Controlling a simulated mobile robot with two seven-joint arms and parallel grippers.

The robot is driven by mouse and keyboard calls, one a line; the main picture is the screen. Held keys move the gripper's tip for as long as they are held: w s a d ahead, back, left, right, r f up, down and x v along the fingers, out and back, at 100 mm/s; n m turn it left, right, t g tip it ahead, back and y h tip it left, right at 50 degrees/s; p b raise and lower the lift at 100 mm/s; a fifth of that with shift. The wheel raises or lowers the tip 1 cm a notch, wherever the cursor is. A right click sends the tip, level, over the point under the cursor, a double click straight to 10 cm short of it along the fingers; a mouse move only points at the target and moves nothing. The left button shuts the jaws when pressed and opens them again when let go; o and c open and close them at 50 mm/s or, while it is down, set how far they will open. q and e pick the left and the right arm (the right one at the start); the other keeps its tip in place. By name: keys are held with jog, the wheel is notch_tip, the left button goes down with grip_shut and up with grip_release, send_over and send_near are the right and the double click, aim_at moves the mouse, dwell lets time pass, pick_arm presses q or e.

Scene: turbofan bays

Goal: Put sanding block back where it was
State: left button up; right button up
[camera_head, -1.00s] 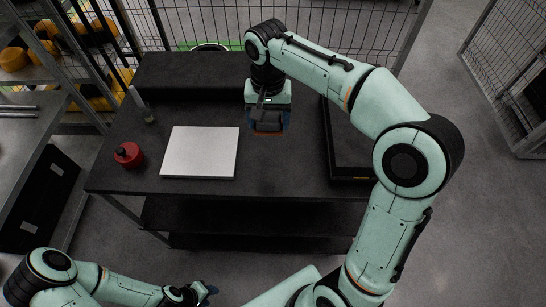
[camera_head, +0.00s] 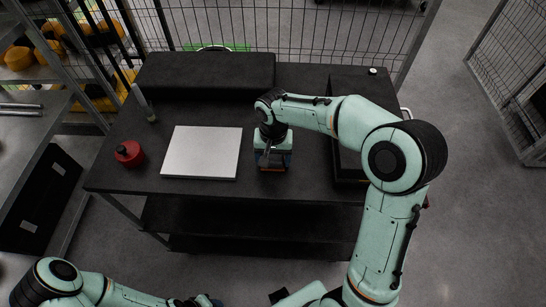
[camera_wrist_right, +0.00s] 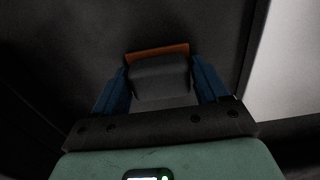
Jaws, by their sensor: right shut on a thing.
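The sanding block (camera_wrist_right: 160,76) is dark grey with an orange-brown layer along one side, and shows between blue fingers in the right wrist view. My right gripper (camera_head: 272,161) is shut on it, over the dark table (camera_head: 215,108) just right of the white board. In the head view the block's orange edge (camera_head: 272,169) shows below the fingers. I cannot tell whether the block touches the table. My left gripper (camera_head: 205,300) is at the bottom edge of the head view, cut off, with its jaw state unclear.
A white flat board (camera_head: 201,153) lies left of the block. A red round container (camera_head: 129,153) and an upright bottle-like item (camera_head: 144,106) stand further left. A long black box (camera_head: 205,75) lies along the back. A black tray (camera_head: 345,165) is to the right, partly behind my arm.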

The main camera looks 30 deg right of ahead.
aim_at(273, 157)
pick_arm(q)
jog(key=shift+f, duration=0.1)
pick_arm(e)
jog(key=o, duration=0.7)
jog(key=shift+f, duration=0.15)
jog(key=shift+c, duration=0.2)
jog(key=o, duration=0.4)
pick_arm(q)
jog(key=shift+s, duration=0.1)
pick_arm(e)
jog(key=shift+r, duration=0.3)
pick_arm(q)
jog(key=shift+w+r+p, duration=0.7)
jog(key=shift+w+r, duration=0.25)
jog(key=shift+r, duration=0.1)
pick_arm(e)
notch_tip(273, 157, up, 12)
jog(key=shift+f, duration=0.1)
pick_arm(q)
jog(key=shift+s, duration=0.1)
